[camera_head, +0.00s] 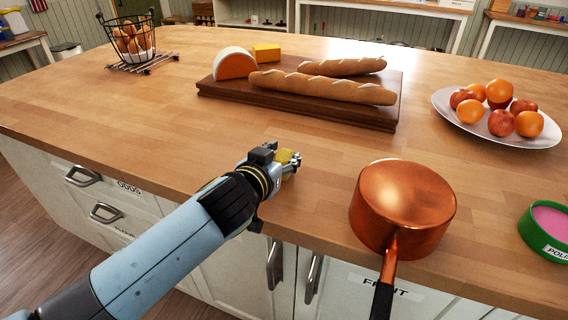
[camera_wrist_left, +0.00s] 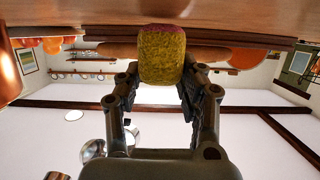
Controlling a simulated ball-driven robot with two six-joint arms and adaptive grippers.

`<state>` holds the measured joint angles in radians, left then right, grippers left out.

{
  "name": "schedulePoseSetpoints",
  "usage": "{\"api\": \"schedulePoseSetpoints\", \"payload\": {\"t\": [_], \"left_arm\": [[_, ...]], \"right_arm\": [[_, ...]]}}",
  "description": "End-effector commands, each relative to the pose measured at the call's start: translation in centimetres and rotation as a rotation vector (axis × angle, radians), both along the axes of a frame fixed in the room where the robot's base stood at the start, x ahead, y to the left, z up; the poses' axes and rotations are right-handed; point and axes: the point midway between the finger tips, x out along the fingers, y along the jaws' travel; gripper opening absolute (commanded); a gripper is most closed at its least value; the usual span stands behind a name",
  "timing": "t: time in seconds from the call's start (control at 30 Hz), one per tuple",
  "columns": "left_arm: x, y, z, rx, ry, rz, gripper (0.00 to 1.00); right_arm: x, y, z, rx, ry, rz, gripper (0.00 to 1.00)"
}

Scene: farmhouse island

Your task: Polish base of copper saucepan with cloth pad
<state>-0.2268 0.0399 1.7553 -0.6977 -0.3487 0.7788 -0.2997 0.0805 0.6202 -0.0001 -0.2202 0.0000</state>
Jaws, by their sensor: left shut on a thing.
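The copper saucepan (camera_head: 404,200) sits upside down on the wooden island near its front edge, base up, with its dark handle pointing over the edge. My left gripper (camera_head: 289,165) is shut on a yellow cloth pad (camera_head: 287,171), left of the saucepan and apart from it. In the left wrist view, which is upside down, the pad (camera_wrist_left: 161,58) is between the fingers with pink on its far face. A copper surface at that view's left edge looks like the saucepan (camera_wrist_left: 7,75). My right gripper is not in view.
A green tin (camera_head: 544,240) of pink polish stands at the right edge. A fruit platter (camera_head: 549,139) is behind the saucepan to the right. A board (camera_head: 380,119) with bread and cheese and an egg basket (camera_head: 134,45) stand farther back. The counter's left side is clear.

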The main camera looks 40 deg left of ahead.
Motion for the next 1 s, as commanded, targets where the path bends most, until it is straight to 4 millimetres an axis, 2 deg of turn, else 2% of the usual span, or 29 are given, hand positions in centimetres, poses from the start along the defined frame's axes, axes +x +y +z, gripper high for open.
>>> {"api": "schedulePoseSetpoints", "payload": {"t": [0.6,1.0], "left_arm": [[0.0,0.0,4.3,0.000,-0.001,0.000,0.00],[0.0,0.0,4.5,0.000,0.000,0.000,0.00]], "right_arm": [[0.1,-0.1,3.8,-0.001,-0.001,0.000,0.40],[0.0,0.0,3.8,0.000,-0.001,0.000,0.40]]}}
